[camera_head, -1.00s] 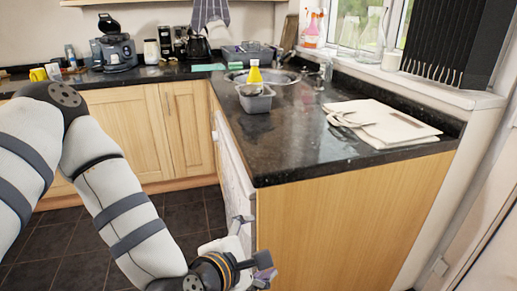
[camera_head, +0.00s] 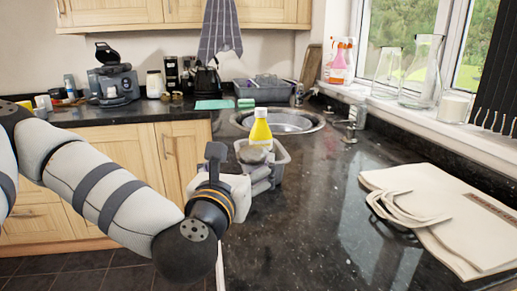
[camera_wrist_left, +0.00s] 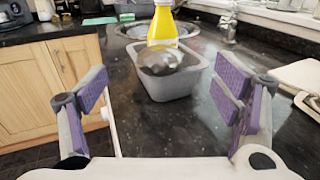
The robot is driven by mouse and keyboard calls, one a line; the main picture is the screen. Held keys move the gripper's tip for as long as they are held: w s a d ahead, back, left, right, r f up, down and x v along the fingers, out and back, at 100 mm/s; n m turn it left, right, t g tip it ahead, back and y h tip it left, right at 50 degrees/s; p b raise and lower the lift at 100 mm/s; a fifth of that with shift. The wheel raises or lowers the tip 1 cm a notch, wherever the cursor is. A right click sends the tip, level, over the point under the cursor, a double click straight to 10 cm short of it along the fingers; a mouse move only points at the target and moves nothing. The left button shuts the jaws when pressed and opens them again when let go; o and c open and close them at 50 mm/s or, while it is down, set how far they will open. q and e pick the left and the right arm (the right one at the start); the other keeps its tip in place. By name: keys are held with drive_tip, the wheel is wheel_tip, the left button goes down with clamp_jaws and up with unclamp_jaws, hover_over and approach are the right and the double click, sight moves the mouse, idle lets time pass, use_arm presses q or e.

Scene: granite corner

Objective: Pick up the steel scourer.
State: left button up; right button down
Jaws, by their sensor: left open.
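The steel scourer (camera_wrist_left: 160,61) is a rounded grey, shiny lump in a grey plastic tub (camera_wrist_left: 170,88), against the yellow bottle (camera_wrist_left: 163,24). In the head view the scourer (camera_head: 254,155) shows just over the tub's near rim, below the bottle (camera_head: 261,130). My left gripper (camera_head: 256,181) is at the near side of the tub, partly covering it. In the left wrist view its purple-padded fingers (camera_wrist_left: 164,88) are spread wide and empty, with the tub ahead between them. The scourer's lower part is hidden. My right gripper is in neither view.
The sink (camera_head: 287,120) lies behind the tub, with a tap (camera_head: 354,121) to its right.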

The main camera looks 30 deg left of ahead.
sight(253, 149)
use_arm(q)
drive_tip(key=f+b, duration=0.1)
drive_tip(key=w+f+b, duration=0.1)
drive_tip(key=w+b, duration=0.1)
drive_tip(key=shift+a+f, duration=0.25)
drive_tip(key=shift+f, duration=0.15)
drive_tip(key=shift+w+a+r+b, duration=0.15)
drive_tip(key=shift+w+b, duration=0.05)
drive_tip(key=shift+w, duration=0.25)
drive_tip(key=shift+w+a+r+b, duration=0.15)
drive_tip(key=shift+w, duration=0.3)
drive_tip(key=x, duration=0.3)
drive_tip(key=r+p+x, duration=0.1)
drive_tip(key=x, duration=0.2)
drive_tip(key=shift+w+d+r, duration=0.1)
drive_tip(key=shift+w+r, duration=0.1)
drive_tip(key=shift+w, duration=0.35)
drive_tip(key=c, duration=1.1)
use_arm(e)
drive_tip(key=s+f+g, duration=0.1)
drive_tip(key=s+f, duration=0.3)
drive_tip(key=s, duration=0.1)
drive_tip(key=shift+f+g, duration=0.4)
